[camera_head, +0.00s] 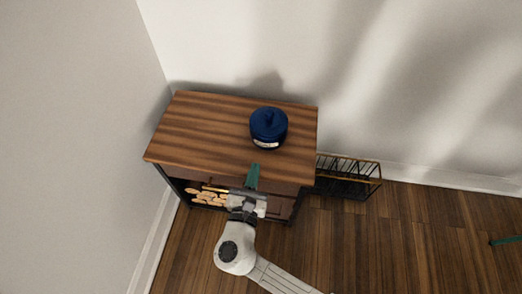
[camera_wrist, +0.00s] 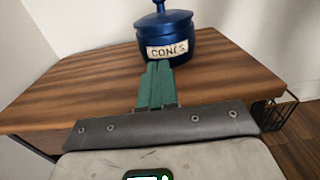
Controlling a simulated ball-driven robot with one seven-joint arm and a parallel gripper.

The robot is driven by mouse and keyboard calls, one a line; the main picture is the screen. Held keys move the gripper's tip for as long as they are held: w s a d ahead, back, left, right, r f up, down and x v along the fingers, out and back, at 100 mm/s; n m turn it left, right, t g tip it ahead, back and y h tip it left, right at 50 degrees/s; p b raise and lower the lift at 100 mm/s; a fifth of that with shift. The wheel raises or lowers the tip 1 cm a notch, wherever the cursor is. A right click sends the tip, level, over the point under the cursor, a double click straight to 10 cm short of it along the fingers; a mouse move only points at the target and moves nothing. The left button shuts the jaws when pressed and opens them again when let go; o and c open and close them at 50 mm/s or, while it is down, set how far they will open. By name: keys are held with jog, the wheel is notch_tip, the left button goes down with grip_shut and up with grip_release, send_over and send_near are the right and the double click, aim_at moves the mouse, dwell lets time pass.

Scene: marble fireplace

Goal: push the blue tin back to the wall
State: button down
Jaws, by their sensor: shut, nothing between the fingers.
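The blue tin (camera_head: 268,125) stands upright on the right half of a wooden cabinet top (camera_head: 200,125), with a gap between it and the wall behind. It has a knobbed lid and a pale label reading "CONES", clear in the wrist view on the tin (camera_wrist: 166,35). My gripper (camera_head: 253,168) is at the cabinet's front edge, in front of the tin and pointing toward it. Its green fingers are shut together and empty. In the wrist view the gripper's fingertips (camera_wrist: 159,66) reach just below the label; I cannot tell whether they touch the tin.
The back wall (camera_head: 300,50) runs behind the cabinet, and a side wall (camera_head: 70,110) is at its left. A black wire rack (camera_head: 348,175) stands on the floor right of the cabinet. Logs (camera_head: 207,198) lie in the cabinet's open shelf. The top's left half is clear.

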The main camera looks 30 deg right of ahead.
aim_at(265, 126)
jog(key=b+x, duration=0.1)
jog(key=x, duration=0.6)
jog(key=shift+b, duration=0.3)
jog(key=shift+w+d, duration=0.1)
jog(key=b+x, duration=0.2)
jog(key=x, duration=0.5)
jog(key=shift+w+d+f, duration=0.1)
jog(key=shift+w+d, duration=0.45)
jog(key=shift+w, duration=0.1)
